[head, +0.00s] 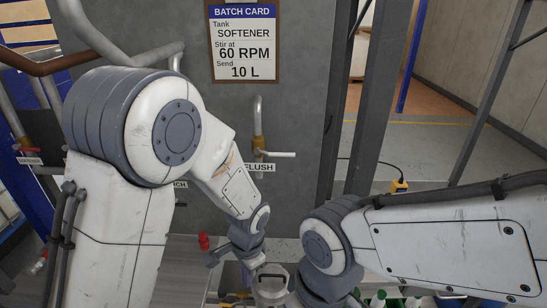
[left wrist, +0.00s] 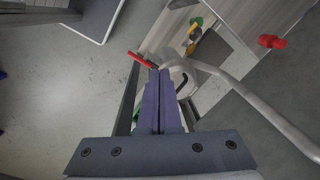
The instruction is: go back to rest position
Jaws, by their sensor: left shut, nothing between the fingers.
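My left arm comes in from the left of the head view, bends at a large elbow joint, and reaches down to the lower middle. The fingers of my left gripper (left wrist: 159,72) show in the left wrist view as two purple fingers pressed together. Nothing is between them. Their tips point toward a pale bent pipe (left wrist: 252,97) and a red-handled part (left wrist: 140,60); I cannot tell whether they touch. My right arm comes in from the right and bends down at the lower middle of the head view. Its gripper does not show clearly.
A grey machine panel with a batch card (head: 244,41) and a flush valve (head: 272,152) stands ahead. Dark upright posts (head: 370,97) are right of it. Bottles (head: 378,299) stand low in front. Open floor (head: 440,137) lies at the back right.

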